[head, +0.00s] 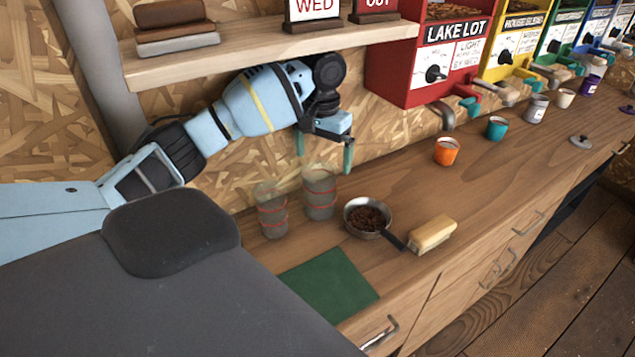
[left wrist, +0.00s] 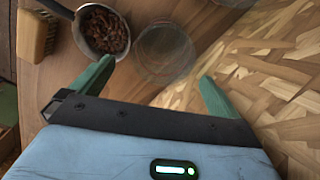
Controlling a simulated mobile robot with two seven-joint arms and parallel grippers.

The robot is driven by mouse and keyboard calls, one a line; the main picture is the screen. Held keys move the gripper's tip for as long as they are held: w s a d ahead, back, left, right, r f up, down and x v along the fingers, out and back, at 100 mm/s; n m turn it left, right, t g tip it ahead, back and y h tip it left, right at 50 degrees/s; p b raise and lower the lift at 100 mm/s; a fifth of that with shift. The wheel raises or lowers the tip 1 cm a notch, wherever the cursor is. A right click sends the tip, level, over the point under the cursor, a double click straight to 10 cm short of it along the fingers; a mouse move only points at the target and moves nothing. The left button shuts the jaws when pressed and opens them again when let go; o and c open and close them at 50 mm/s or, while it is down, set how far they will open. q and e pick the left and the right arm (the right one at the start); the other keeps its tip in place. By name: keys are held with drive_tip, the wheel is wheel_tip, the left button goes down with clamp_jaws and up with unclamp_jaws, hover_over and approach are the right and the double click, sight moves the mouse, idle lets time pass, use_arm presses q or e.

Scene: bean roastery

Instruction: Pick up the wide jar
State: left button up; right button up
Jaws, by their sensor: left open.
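Two clear jars with red bands stand side by side on the wooden counter in the head view. The right jar (head: 320,196) looks slightly wider than the left jar (head: 271,212), but I cannot be sure which is the wide one. My left gripper (head: 324,157) is open, its green fingers pointing down just above the right jar's rim. In the left wrist view a clear round jar (left wrist: 165,50) lies ahead of and between the open fingertips (left wrist: 157,73), with nothing held. My right gripper is not in view.
A metal pan of beans (head: 366,217) and a brush (head: 432,235) sit right of the jars. A green mat (head: 328,286) lies in front. A shelf (head: 270,45) overhangs behind. Several cups, including an orange cup (head: 447,152), stand below the dispensers (head: 440,58).

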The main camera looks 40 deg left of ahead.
sight(321, 180)
use_arm(q)
wheel_tip(321, 180, down, 2)
drive_tip(key=shift+f, duration=0.1)
drive_tip(key=shift+s+f, duration=0.15)
drive_tip(key=shift+f, duration=1.25)
drive_tip(key=shift+s+f, duration=0.1)
drive_tip(key=shift+f, duration=1.3)
drive_tip(key=c, duration=1.1)
drive_tip(key=shift+r, duration=0.15)
